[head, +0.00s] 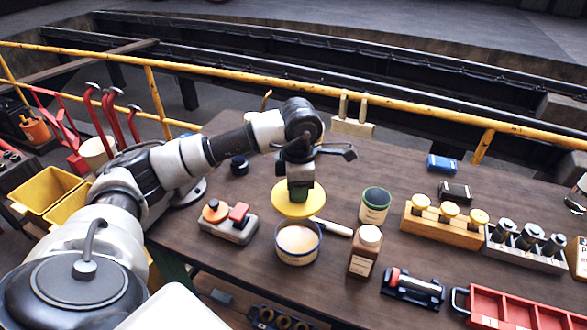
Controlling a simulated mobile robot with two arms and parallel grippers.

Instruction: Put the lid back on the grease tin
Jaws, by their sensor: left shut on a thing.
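The grease tin (298,246) stands open on the wooden table, with pale tan grease showing inside. The yellow lid (297,203) is a round disc held above and slightly behind the tin's opening, apart from it in the picture. The fingertips are partly hidden by the gripper body. My right gripper is not in view.
A brown bottle (366,252) and a green-rimmed tin (374,206) stand right of the grease tin. A grey block with orange and red pieces (228,222) sits left. A wooden rack (443,226) and a red tray (515,308) lie further right. A light-handled tool (332,227) lies close behind the tin.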

